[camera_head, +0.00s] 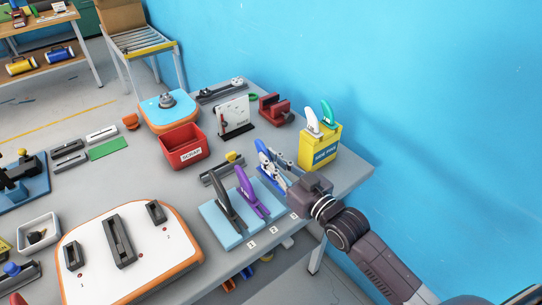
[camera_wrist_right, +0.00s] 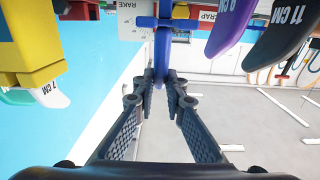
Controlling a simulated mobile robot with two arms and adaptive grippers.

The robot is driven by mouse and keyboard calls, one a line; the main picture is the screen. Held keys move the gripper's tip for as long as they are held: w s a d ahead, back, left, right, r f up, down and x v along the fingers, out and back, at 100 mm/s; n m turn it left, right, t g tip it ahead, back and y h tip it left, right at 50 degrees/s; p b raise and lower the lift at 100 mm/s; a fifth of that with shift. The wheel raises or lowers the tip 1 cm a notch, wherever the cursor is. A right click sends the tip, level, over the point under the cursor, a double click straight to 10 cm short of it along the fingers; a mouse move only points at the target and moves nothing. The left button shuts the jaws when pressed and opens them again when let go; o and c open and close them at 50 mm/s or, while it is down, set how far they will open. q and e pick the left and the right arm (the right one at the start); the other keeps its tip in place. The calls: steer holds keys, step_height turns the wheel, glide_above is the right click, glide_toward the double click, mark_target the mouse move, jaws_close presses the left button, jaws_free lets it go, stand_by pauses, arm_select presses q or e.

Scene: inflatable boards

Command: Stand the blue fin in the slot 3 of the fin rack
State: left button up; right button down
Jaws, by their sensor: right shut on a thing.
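The blue fin (camera_head: 264,157) stands roughly upright near the slot 3 end of the light-blue fin rack (camera_head: 219,232). My right gripper (camera_head: 281,168) is shut on it; in the right wrist view the fingertips (camera_wrist_right: 160,82) pinch the fin's edge (camera_wrist_right: 163,45). My gripper and wrist hide the fin's lower part and slot 3 in the head view, so I cannot tell whether its base is in the slot. A black fin (camera_head: 226,205) and a purple fin (camera_head: 248,192) stand in the rack to its left. My left gripper is not in view.
A yellow bin (camera_head: 320,150) with white and green fins stands close behind my right gripper. A white-and-orange board (camera_head: 146,248) lies to the left.

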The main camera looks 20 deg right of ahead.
steer(key=shift+f, duration=0.55)
steer(key=shift+r, duration=0.1)
steer(key=shift+p, duration=0.65)
stand_by(1.2)
steer(key=shift+f+b, duration=0.95)
steer(key=shift+f, duration=0.7)
steer(key=c, duration=1.9)
jaws_free()
steer(key=v, duration=1.2)
steer(key=shift+r, duration=0.1)
